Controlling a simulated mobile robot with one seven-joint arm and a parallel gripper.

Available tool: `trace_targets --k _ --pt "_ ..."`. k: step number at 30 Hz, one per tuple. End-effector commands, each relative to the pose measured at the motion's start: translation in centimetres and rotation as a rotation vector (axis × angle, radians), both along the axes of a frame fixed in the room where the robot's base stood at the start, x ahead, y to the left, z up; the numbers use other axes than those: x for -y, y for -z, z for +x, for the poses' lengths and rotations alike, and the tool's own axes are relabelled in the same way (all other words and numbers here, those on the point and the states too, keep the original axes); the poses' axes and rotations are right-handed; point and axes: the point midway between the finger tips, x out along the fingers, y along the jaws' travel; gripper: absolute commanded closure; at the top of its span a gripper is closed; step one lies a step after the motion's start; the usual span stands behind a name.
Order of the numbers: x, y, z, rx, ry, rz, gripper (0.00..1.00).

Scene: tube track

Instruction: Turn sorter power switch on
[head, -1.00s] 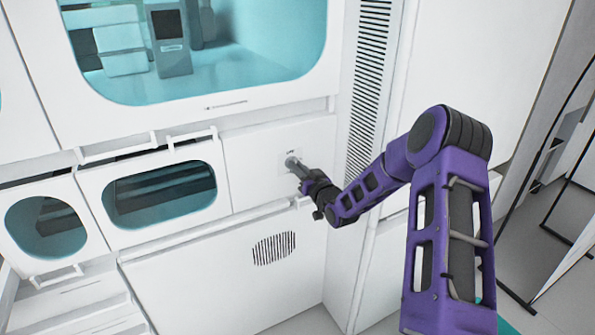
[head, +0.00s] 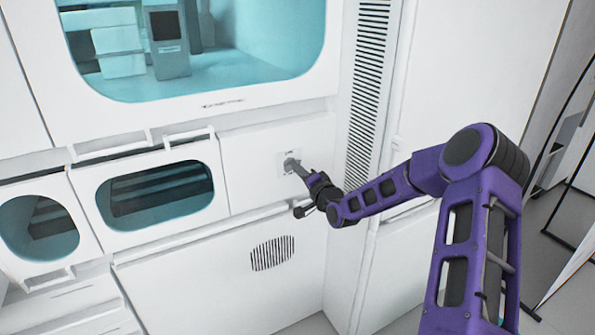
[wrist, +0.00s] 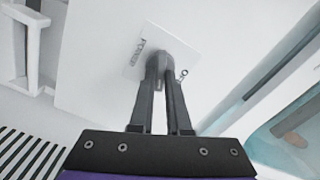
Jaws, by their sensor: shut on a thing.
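The sorter power switch is a grey knob (wrist: 172,62) on a small pale plate (wrist: 139,54) labelled POWER. The plate also shows on the white front panel in the head view (head: 283,157). My gripper (wrist: 163,77) is shut on the knob, its two dark fingers close together around it. In the head view my gripper (head: 293,167) reaches the plate from the lower right. The fingers hide most of the knob, so its exact turn angle cannot be told. A small round mark (wrist: 183,74) shows beside the fingers.
A white drawer with a dark window (head: 155,195) sits left of the switch panel. A large teal-lit window (head: 225,65) is above. A slotted vent strip (head: 368,95) runs up the right side, and a round grille (head: 272,253) is below.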

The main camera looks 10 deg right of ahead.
Motion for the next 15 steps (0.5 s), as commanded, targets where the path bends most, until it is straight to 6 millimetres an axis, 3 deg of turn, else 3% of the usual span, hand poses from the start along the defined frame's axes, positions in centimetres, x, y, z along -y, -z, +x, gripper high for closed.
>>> trace_targets --k 15 --pt "0.07 0.25 0.01 -0.113 0.0 0.348 1.0"
